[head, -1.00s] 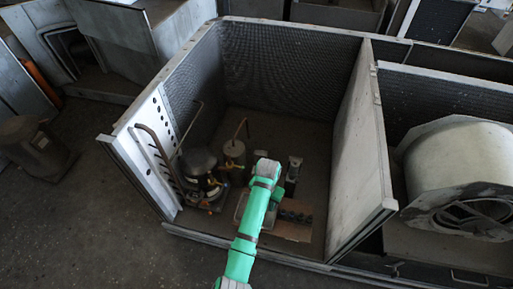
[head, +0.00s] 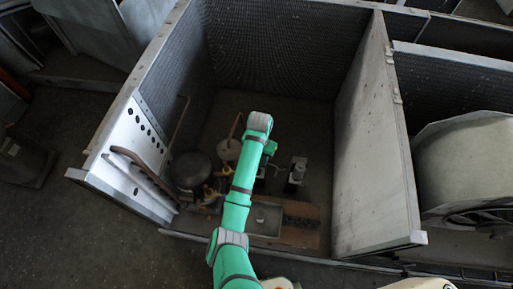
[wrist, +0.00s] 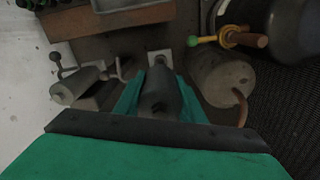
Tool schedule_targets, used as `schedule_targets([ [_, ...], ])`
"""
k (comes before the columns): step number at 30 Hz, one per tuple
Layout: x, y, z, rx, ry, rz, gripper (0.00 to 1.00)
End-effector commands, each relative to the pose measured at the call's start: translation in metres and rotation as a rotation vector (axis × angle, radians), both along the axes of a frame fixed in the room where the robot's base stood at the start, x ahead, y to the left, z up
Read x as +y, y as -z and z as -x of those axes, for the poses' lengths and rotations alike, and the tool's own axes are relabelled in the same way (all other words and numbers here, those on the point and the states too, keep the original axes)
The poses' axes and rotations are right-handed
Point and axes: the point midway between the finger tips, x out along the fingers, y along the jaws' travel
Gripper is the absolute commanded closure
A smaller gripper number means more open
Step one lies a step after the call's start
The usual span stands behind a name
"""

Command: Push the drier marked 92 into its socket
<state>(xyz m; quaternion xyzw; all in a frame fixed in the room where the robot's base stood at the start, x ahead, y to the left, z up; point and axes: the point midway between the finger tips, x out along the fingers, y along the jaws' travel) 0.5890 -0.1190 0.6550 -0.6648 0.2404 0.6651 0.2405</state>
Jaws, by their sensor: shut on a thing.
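My gripper (wrist: 157,108) is shut on a dark grey cylindrical drier (wrist: 160,88), with a green finger on either side in the wrist view. No number 92 is legible on it. The drier's far end points at a small pale bracket (wrist: 161,57) on the floor; I cannot tell whether it is seated there. In the head view my arm reaches down into the open housing bay and hides most of the gripper and the held drier.
A pale canister (wrist: 222,78) is close on the right. A dark compressor (head: 190,170) and the bay's right wall (head: 375,140) flank my arm.

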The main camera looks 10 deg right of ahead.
Motion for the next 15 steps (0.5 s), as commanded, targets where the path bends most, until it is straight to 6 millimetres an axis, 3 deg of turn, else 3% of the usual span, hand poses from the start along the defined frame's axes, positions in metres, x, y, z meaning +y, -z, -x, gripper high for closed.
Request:
schedule_targets([
  [15, 0.0, 0.026, 0.0, 0.001, 0.001, -0.001, 0.96],
])
